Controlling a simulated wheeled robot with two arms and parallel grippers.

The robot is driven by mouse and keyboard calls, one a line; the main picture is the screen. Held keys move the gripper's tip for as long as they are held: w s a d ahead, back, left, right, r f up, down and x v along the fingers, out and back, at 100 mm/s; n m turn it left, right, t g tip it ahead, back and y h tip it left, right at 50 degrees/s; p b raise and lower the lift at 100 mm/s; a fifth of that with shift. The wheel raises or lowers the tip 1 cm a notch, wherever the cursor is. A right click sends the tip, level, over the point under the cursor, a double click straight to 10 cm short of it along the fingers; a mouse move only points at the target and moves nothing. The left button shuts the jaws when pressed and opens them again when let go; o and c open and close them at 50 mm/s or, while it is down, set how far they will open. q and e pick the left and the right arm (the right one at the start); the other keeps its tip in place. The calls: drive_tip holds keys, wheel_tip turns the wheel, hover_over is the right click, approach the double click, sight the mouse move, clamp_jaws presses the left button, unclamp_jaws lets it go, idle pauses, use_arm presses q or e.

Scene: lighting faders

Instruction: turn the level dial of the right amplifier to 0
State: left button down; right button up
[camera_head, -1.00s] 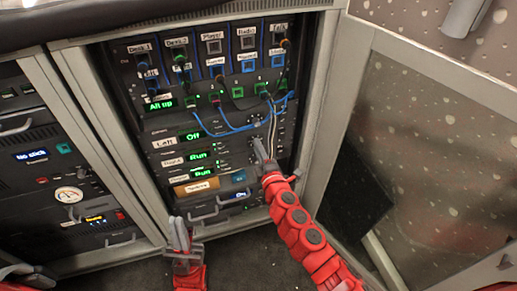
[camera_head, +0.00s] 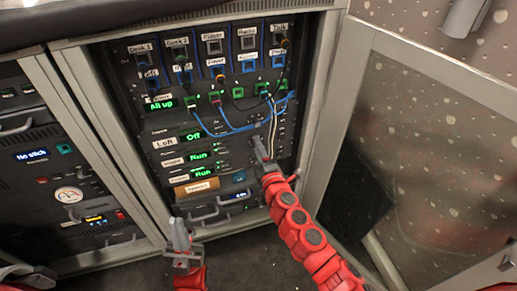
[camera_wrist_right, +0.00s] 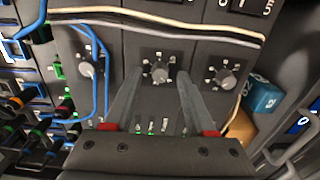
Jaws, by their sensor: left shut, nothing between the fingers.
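The amplifiers form a stack in the open rack, with green displays reading Off (camera_head: 193,135), Run (camera_head: 198,156) and Run (camera_head: 203,172). Their small labels are too blurred to read surely. My right gripper (camera_head: 261,147) is at the right side of this stack and covers dials there. In the right wrist view three grey dials show in a row: one at left (camera_wrist_right: 87,70), one in the middle (camera_wrist_right: 160,75) and one at right (camera_wrist_right: 227,80). The open right fingers (camera_wrist_right: 159,88) lie either side of the middle dial; contact cannot be told. My left gripper (camera_head: 180,232) is shut and empty, low before the rack.
Blue cables (camera_head: 237,127) and a pale cable (camera_wrist_right: 170,22) hang close to the right gripper. A drawer with an orange label (camera_head: 194,188) lies below the amplifiers. An open rack door (camera_head: 420,150) stands to the right. Another rack (camera_head: 55,180) stands at left.

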drive_tip(key=p+v, duration=0.1)
drive_tip(key=v, duration=1.6)
drive_tip(key=shift+s, duration=0.2)
